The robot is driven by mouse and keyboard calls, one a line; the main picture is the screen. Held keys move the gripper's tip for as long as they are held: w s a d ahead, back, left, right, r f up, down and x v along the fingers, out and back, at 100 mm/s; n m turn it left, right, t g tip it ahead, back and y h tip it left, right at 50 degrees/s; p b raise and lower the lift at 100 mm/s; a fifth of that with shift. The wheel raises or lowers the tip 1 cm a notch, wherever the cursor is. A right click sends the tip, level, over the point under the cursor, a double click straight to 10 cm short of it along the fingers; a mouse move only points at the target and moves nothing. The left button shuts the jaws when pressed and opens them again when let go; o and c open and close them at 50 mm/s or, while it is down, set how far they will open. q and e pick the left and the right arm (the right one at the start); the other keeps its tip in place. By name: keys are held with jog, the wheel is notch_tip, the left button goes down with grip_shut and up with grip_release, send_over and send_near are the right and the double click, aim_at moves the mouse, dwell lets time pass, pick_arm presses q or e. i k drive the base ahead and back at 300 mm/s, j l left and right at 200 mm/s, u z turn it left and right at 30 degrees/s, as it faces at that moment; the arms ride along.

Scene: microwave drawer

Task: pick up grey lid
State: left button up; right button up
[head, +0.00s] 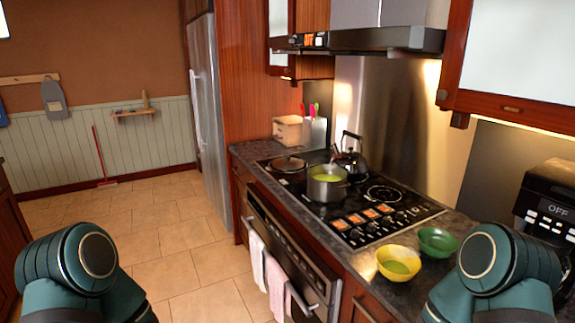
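A round, flat grey-brown lid (288,164) with a small knob on top lies at the far left of the black cooktop (352,228). I cannot tell whether it rests on a pan or on the cooktop itself. A steel pot (325,190) with yellow-green contents stands uncovered to the right of the lid, nearer to me. Only rounded teal links of my two arms show at the bottom left and bottom right. Neither gripper is in view, and both are far from the lid in the picture.
A dark kettle (352,164) stands behind the pot. A yellow bowl (397,264) and a green bowl (437,242) sit on the near counter. A range hood (390,40) hangs above. Towels (276,285) hang on the oven front. The tiled floor (195,285) at left is clear.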

aim_at(288, 164)
jog(key=u, duration=0.45)
jog(key=i+j+u, duration=0.1)
jog(key=i+u, duration=0.4)
jog(key=i, duration=3.2)
jog(key=i+z, duration=0.2)
jog(key=i, duration=0.4)
jog(key=i+j+z, duration=0.2)
jog(key=i, duration=0.4)
jog(key=z, duration=3.2)
